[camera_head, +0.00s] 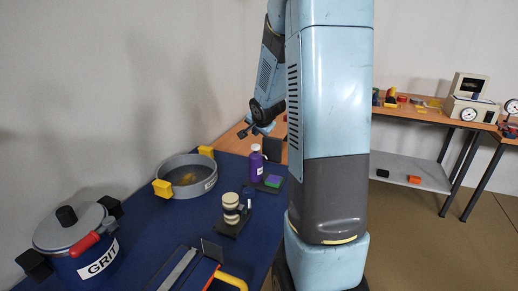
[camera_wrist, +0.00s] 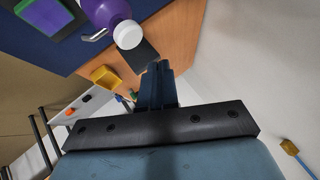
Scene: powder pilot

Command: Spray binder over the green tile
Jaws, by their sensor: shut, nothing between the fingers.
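A purple bottle (camera_head: 256,168) with a white label and a white cap stands upright on the blue mat in the head view. It also shows in the wrist view (camera_wrist: 106,10), with its white cap (camera_wrist: 127,34) toward me. The green tile (camera_head: 274,180) lies on a dark base to the right of the bottle; in the wrist view it is at the top left (camera_wrist: 46,14). My gripper (camera_head: 256,133) is above the bottle, apart from it. Its dark fingers (camera_wrist: 157,72) are shut and empty.
Frames and a yellow handle lie in front. A side table (camera_head: 425,113) stands at the right.

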